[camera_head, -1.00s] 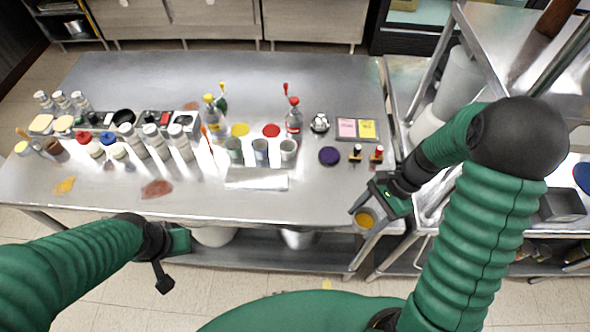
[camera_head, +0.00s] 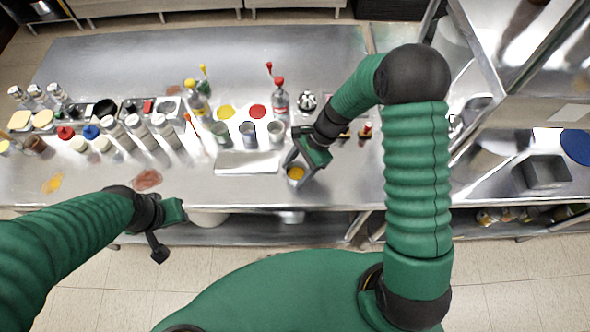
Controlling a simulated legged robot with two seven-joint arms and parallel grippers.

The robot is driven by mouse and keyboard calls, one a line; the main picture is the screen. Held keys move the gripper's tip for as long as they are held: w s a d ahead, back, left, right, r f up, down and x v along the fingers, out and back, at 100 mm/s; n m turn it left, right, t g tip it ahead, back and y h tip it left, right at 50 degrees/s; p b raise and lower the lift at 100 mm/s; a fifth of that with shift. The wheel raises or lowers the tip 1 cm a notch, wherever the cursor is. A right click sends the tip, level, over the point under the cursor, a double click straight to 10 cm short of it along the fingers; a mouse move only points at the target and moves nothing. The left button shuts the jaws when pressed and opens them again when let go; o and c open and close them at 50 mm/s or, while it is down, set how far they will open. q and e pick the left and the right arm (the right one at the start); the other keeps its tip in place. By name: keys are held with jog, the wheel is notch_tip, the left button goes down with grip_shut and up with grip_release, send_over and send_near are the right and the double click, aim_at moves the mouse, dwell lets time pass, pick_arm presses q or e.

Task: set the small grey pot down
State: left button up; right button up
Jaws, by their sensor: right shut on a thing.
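The small grey pot (camera_head: 294,182) with yellow-orange contents is in the jaws of my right gripper (camera_head: 300,168). It is over the front part of the steel table, just right of a pale flat tray; I cannot tell whether its base touches the table. The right gripper is shut on the pot and hides part of it. My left gripper (camera_head: 170,222) is in front of the table's front edge, away from the pot; its jaw opening is not clear.
The pale flat tray (camera_head: 247,162) lies left of the pot. Behind it stand several grey cups (camera_head: 248,133), with yellow and red discs and a red-capped bottle (camera_head: 280,102) farther back. Bare steel table (camera_head: 225,190) lies in front of the tray.

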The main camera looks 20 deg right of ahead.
jog(key=shift+s+d+f, duration=0.1)
jog(key=shift+s+f, duration=0.05)
jog(key=shift+f, duration=0.3)
jog(key=shift+a+f, duration=0.1)
jog(key=shift+a, duration=0.2)
jog(key=o, duration=1.6)
jog(key=shift+a, duration=0.15)
jog(key=shift+d, duration=0.2)
jog(key=shift+w+d+r, duration=0.25)
jog(key=shift+d+r, duration=0.1)
jog(key=shift+r, duration=0.05)
jog(key=b+v, duration=0.1)
jog(key=v, duration=1)
jog(key=shift+s+d+r+n+t+h, duration=0.25)
jog(key=shift+s+n+t+h, duration=0.55)
jog(key=shift+s+n, duration=1.4)
jog(key=shift+s+d+r+n+t+h, duration=0.4)
jog(key=shift+s+n+h, duration=0.9)
jog(key=shift+n, duration=1.65)
jog(key=shift+s+r+n+t+h, duration=0.15)
jog(key=shift+s+n+t+h, duration=0.65)
jog(key=shift+s+n, duration=1.5)
